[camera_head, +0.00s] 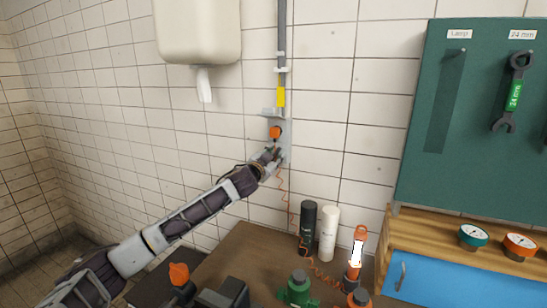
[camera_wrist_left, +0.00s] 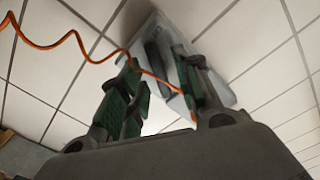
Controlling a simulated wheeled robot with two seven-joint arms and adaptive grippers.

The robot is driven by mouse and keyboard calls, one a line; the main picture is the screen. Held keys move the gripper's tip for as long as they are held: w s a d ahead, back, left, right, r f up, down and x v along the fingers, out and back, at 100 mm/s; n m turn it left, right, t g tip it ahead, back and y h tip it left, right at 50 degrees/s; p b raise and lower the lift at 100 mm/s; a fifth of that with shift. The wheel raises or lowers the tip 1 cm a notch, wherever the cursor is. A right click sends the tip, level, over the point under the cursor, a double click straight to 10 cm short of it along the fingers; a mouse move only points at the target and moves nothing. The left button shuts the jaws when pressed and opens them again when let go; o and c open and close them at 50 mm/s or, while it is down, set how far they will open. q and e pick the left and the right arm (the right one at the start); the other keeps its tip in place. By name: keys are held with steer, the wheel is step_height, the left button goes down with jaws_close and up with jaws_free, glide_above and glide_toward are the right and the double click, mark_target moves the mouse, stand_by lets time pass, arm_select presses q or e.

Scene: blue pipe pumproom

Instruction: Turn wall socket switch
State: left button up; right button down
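The wall socket is a grey plate (camera_head: 286,143) on the white tiled wall, below a yellow-marked conduit. An orange round knob (camera_head: 275,132) is on its upper part. My left gripper (camera_head: 273,156) is at the plate just below the knob and hides the plate's lower part. In the left wrist view, its two green-padded fingers (camera_wrist_left: 163,95) are spread apart with a gap between them. The grey socket (camera_wrist_left: 168,52) with a dark oblong part is beyond them, behind the right finger. I cannot tell whether a finger touches it.
An orange coiled cable (camera_head: 289,210) hangs from the socket to the bench and crosses the left wrist view. A black bottle (camera_head: 308,222), a white bottle (camera_head: 329,233) and an orange lamp (camera_head: 358,247) stand below right. A dispenser (camera_head: 198,30) hangs above left.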

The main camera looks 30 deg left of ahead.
arm_select(q)
jaws_close()
steer(key=shift+m+p, duration=0.6)
steer(key=shift+m, duration=0.1)
steer(key=m+p, duration=0.3)
steer(key=m, duration=0.1)
steer(key=shift+d, duration=0.1)
steer(key=m+p, duration=0.2)
steer(key=m, duration=0.2)
steer(key=shift+p, duration=0.35)
steer(key=shift+f+m+p, duration=0.2)
steer(key=shift+m+p, duration=0.35)
steer(key=shift+m, duration=0.75)
